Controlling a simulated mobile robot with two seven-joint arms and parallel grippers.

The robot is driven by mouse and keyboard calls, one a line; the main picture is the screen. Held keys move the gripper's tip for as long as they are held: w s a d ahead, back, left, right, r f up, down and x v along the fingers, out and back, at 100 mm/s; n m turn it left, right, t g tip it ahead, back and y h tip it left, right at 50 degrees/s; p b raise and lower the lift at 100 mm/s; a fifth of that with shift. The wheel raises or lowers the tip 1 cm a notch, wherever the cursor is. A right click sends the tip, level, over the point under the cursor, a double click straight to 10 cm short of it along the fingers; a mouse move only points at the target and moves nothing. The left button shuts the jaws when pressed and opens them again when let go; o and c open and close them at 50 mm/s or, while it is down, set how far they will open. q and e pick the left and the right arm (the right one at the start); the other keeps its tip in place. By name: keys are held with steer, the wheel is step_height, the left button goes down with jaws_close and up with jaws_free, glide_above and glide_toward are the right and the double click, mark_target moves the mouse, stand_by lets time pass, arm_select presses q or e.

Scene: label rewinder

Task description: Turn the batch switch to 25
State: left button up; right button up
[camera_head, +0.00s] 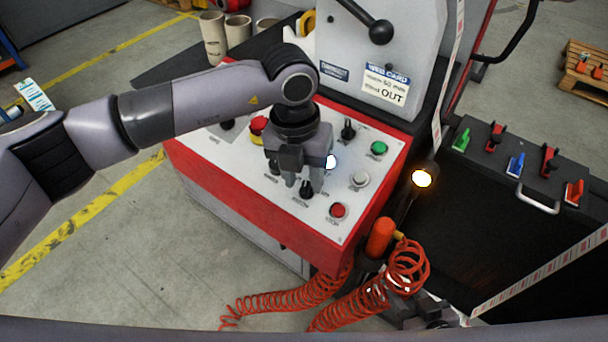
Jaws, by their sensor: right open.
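The control panel (225,165) has a white top and red sides. Black selector knobs stand on it: one at the back (347,131), one at the front (306,190), and another partly hidden behind my gripper (274,166). Their labels are too small to read, so I cannot tell which is the batch switch or its setting. My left gripper (298,179) points down over the middle of the panel, right by the front knob; contact and jaw gap are unclear. A grey and black part at the bottom appears to be my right gripper (428,314), below the panel.
A red emergency button (258,124), a green button (379,148) and a red button (337,210) surround the knobs. Orange coiled hoses (345,303) hang in front. A lit lamp (422,178) stands at right, beside a dark case (530,175) with coloured clips.

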arm_select(q)
steer(key=shift+f, duration=0.6)
steer(key=shift+c, duration=0.3)
jaws_close()
steer(key=n+h+b, duration=0.1)
steer(key=n+b, duration=0.1)
steer(key=n, duration=0.1)
steer(key=shift+f+n, duration=0.1)
steer(key=shift+n, duration=0.2)
steer(key=shift+a+n+h+b, duration=0.15)
steer(key=shift+n+h+b, duration=0.4)
steer(key=shift+n, duration=1.45)
